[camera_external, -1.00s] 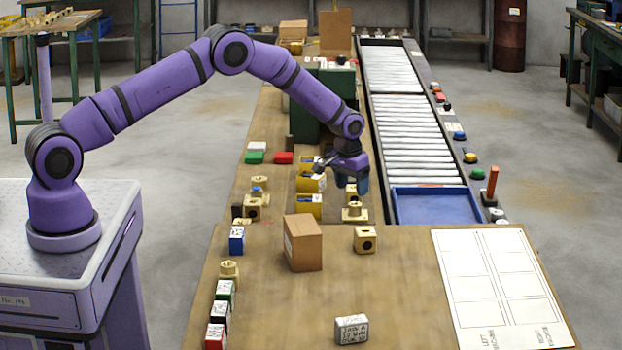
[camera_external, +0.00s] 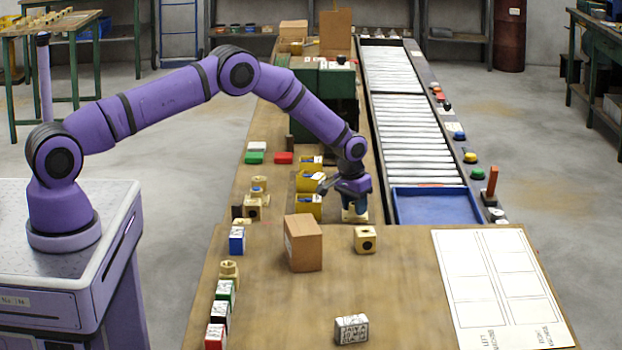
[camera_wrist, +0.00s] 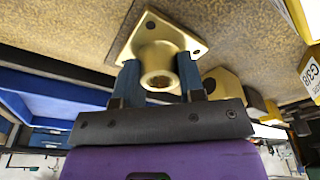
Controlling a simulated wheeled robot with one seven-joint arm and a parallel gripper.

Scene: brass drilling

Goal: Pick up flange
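The flange (camera_external: 355,215) is a brass piece with a square base plate and a round hollow boss. It stands on the bench left of the blue tray. In the wrist view the flange (camera_wrist: 160,48) has its boss between my two blue fingers. My gripper (camera_external: 353,203) points down over it, and it also shows in the wrist view (camera_wrist: 158,72). The fingers are spread around the boss, one on each side, very close to it. I cannot tell whether they touch it. The base plate appears to rest on the bench.
Yellow bins (camera_external: 309,206) stand just left of my gripper. A brass block with a hole (camera_external: 365,240) and a cardboard box (camera_external: 303,243) are nearer the front. The blue tray (camera_external: 437,205) ends the roller conveyor (camera_external: 408,130) on the right.

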